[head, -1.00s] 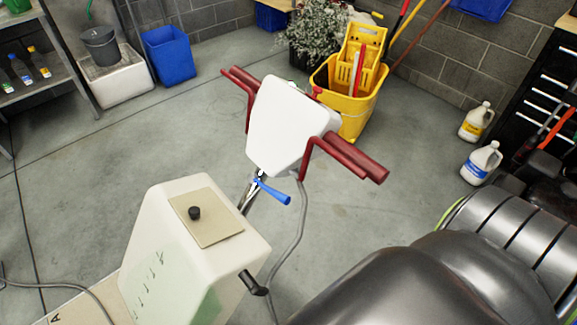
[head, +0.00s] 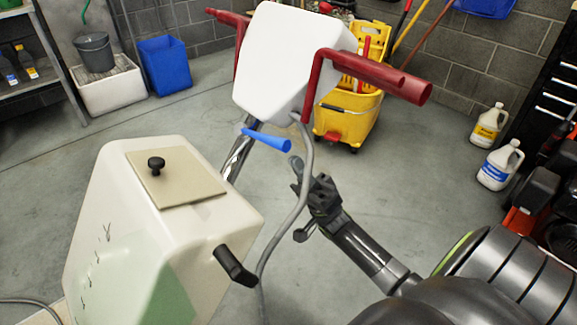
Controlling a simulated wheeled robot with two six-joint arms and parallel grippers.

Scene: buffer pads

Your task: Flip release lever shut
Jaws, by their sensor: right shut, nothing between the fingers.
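The release lever (head: 268,140) is a blue tapered handle on the chrome post (head: 236,160) under the machine's white head. It sticks out to the right and slightly down from the post. My right gripper (head: 297,165) is shut and empty. It is just below and right of the lever's free end, with a small gap showing between them in the picture. How far apart they are in depth I cannot tell. My left gripper is out of view.
The white head (head: 290,62) has dark red handlebars (head: 375,75) on both sides. A grey cable (head: 303,165) hangs between the post and my right gripper. The cream machine body (head: 120,215) fills the lower left. A yellow mop bucket (head: 347,115) stands behind.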

